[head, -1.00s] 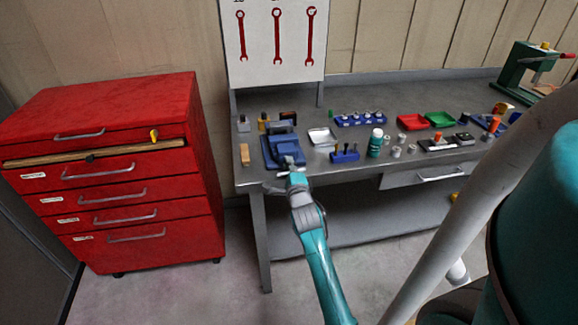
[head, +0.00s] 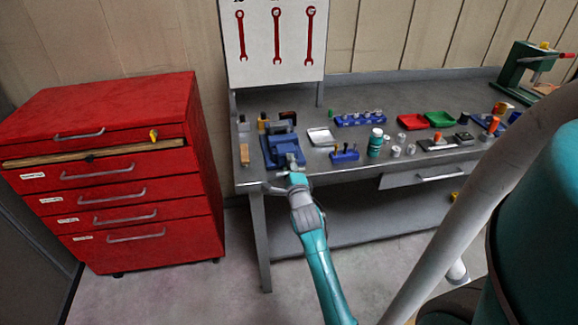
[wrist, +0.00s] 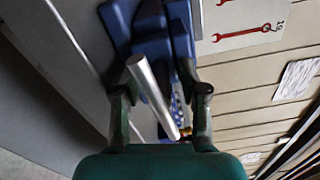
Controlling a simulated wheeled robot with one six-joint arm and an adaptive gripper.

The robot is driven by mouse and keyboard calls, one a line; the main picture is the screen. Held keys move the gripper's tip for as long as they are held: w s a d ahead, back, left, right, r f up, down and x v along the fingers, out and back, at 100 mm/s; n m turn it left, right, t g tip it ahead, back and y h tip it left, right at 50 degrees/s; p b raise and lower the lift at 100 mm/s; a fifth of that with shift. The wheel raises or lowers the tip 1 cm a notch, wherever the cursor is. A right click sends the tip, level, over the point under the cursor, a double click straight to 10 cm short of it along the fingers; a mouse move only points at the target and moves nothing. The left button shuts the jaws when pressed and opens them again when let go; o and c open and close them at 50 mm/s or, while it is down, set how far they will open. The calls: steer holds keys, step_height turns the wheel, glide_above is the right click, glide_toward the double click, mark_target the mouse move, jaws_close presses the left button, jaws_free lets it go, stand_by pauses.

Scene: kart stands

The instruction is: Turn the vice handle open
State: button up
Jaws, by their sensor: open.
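The blue vice (head: 281,146) stands at the front left of the grey workbench. In the wrist view the blue vice body (wrist: 121,22) fills the top middle. Its silver handle bar (wrist: 150,88) runs slantwise between my fingers, with its rounded end towards the camera. My gripper (wrist: 163,92) is open, one finger on each side of the bar, and I see gaps between bar and fingers. In the head view my gripper (head: 292,167) is at the vice's front, by the bench edge, and is too small there to show the fingers clearly.
The bench (head: 350,168) also holds a silver tray (head: 320,136), a blue tool holder (head: 344,155), a teal bottle (head: 375,142) and red and green trays. A wooden block (head: 245,157) lies left of the vice. A red drawer cabinet (head: 120,180) stands left, with floor between.

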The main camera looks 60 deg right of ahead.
steer(key=v, duration=1.1)
steer(key=shift+s+a, duration=0.3)
steer(key=w+d+n, duration=0.2)
steer(key=n, duration=0.1)
steer(key=w+d+n, duration=0.2)
steer(key=d+n, duration=0.1)
steer(key=w+d+n, duration=0.3)
steer(key=n, duration=0.1)
stand_by(0.7)
steer(key=shift+s, duration=0.1)
steer(key=shift+c, duration=0.2)
